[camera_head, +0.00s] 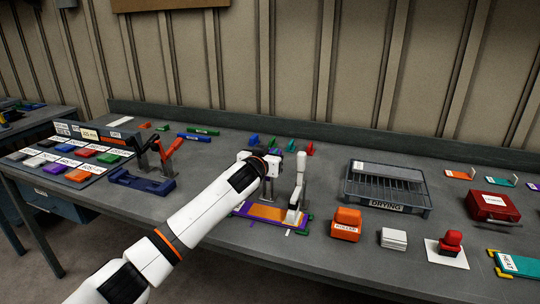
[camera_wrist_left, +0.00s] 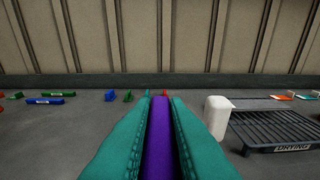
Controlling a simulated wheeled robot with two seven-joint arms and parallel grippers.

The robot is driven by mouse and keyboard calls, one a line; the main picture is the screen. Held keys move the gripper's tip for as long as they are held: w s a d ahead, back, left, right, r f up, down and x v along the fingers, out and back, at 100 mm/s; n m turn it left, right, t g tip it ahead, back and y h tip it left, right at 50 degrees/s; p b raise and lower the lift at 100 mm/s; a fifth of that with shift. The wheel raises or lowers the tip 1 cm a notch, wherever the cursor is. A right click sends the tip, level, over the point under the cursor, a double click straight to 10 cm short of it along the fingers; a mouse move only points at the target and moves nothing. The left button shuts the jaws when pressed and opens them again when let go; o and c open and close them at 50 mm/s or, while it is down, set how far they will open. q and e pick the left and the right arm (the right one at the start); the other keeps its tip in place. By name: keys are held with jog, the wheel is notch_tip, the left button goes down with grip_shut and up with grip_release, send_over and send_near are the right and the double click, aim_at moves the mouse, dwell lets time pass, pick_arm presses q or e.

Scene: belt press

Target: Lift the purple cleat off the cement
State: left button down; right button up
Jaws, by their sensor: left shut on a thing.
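My left gripper (camera_wrist_left: 158,108) is shut on the purple cleat (camera_wrist_left: 160,140), which shows as a long purple strip between the two teal fingers in the left wrist view. I cannot make out the cement or whether the cleat touches anything below. My right gripper is not in view.
A white upright lever (camera_head: 300,177) stands just right of my left wrist; a white block shows in the wrist view (camera_wrist_left: 218,117). A drying rack (camera_head: 386,188) is to the right. A blue cleat (camera_head: 254,140) and a red cleat (camera_head: 310,149) stand behind. An orange block (camera_head: 346,224) sits front right.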

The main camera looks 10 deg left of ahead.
pick_arm(q)
jog(key=shift+r+p, duration=1.2)
jog(key=shift+r, duration=0.35)
